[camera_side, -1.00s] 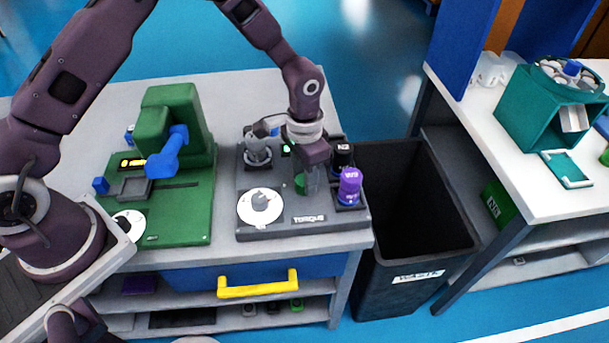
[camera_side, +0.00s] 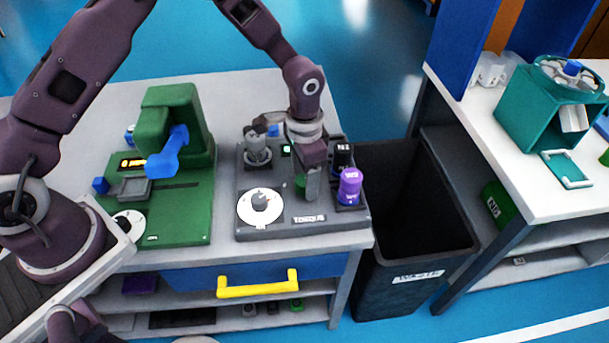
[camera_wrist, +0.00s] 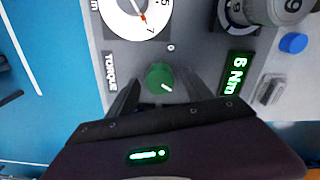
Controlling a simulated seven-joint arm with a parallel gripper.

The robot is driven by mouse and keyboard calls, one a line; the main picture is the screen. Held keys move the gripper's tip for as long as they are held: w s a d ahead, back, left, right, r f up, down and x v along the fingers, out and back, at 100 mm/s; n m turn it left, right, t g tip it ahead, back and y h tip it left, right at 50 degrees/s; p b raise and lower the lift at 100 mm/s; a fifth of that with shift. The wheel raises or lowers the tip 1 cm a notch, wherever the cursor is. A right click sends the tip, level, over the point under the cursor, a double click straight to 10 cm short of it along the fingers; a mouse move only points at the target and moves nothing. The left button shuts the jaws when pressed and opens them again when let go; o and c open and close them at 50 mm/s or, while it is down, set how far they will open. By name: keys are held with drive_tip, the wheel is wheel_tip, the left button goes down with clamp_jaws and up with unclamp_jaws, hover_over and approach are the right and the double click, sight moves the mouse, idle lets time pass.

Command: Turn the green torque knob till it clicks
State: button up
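The green torque knob (camera_wrist: 160,77) sits on the grey torque tester (camera_side: 290,230), in line with the TORQUE label. A white mark on the knob points toward its lower right in the wrist view. My gripper (camera_wrist: 158,78) points down at the knob with one finger on each side of it. The gaps between fingers and knob look small; I cannot tell whether the fingers touch it. In the side view my gripper (camera_side: 307,188) partly hides the knob (camera_side: 299,182). The lit display (camera_wrist: 236,75) reads 6 Nm.

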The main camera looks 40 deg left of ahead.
sight(304, 179)
wheel_tip(304, 179, up, 7)
drive_tip(key=shift+r, duration=0.1)
idle(0.5)
